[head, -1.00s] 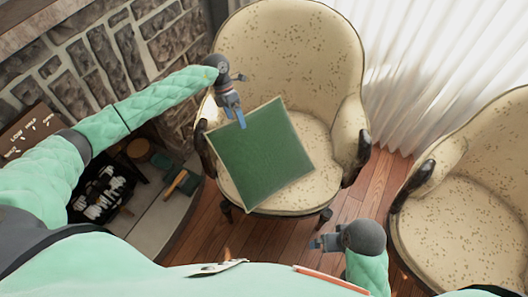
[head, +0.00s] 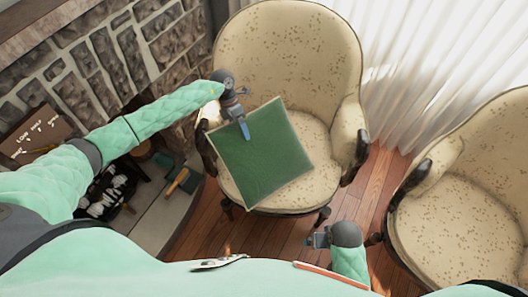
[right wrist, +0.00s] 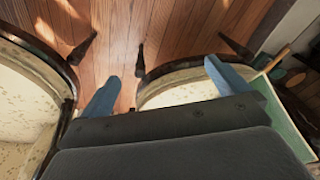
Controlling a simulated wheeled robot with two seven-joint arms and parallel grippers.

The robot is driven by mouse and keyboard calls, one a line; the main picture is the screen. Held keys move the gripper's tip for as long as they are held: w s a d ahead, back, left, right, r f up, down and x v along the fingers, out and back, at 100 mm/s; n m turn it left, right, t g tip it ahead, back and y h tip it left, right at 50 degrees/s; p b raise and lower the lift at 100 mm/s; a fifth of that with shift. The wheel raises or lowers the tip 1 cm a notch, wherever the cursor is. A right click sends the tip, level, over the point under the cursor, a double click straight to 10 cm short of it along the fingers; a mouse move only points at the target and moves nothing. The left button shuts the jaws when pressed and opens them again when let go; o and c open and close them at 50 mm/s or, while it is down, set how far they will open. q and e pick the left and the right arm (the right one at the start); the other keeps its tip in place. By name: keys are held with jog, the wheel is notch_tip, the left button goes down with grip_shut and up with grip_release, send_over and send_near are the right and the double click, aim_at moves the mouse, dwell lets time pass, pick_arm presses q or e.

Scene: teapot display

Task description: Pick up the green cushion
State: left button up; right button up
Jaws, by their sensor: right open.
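The green cushion (head: 262,165) is square with a pale edge and lies on the seat of the middle armchair (head: 290,50). Its corner also shows at the right of the right wrist view (right wrist: 284,118). My left gripper (head: 246,132) is at the cushion's upper edge, with its blue fingers overlapping the green face. Whether the fingers are open or shut, or touch the cushion, I cannot tell. My right gripper (head: 315,240) is low, in front of the chair and apart from the cushion. In the right wrist view its blue fingers (right wrist: 163,84) are spread and empty.
A second armchair (head: 465,215) stands at the right. A stone fireplace (head: 120,55) is at the left, with a hearth (head: 160,215) holding dark items. White curtains (head: 430,60) hang behind. Wooden floor (head: 375,185) shows between the chairs.

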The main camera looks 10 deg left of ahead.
pick_arm(q)
jog(key=shift+r, duration=0.1)
jog(key=c, duration=1.3)
